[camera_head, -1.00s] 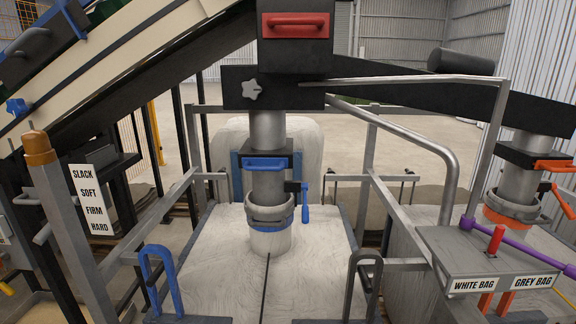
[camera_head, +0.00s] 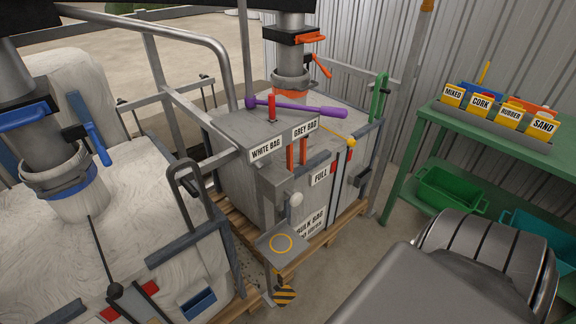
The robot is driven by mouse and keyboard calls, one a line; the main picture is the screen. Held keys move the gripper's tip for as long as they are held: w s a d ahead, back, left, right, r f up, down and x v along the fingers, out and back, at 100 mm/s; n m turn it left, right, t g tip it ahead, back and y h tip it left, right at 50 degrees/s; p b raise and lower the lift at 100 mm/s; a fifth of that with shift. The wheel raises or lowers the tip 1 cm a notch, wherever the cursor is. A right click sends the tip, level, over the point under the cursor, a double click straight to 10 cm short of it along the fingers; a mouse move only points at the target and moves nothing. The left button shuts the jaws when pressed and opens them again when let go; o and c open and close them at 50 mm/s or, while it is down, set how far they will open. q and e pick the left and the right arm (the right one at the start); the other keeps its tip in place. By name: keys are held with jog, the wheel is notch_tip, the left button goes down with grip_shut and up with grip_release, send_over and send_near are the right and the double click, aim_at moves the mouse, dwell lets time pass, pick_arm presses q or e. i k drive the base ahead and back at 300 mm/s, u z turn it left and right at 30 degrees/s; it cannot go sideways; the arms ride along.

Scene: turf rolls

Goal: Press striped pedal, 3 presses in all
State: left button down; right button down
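The pedal with yellow and black stripes (camera_head: 285,296) is low in the bottom middle of the head view, near the floor by the wooden pallet (camera_head: 232,222). It is small here, and I cannot tell whether it is up or pressed down. A grey plate with a yellow ring (camera_head: 262,246) sits just above it. Part of my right arm fills the lower right, apart from the pedal in the picture. Neither gripper shows its fingers in this view.
A grey box labelled WHITE BAG and GREY BAG (camera_head: 232,126) with a purple lever (camera_head: 312,109) stands above the pedal. A white bulk bag (camera_head: 130,205) is at left. A green shelf (camera_head: 425,142) with labelled cards stands right. Concrete floor shows between pallet and shelf.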

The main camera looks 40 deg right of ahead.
aim_at(283, 295)
jog(key=k, duration=0.15)
jog(key=z, duration=0.75)
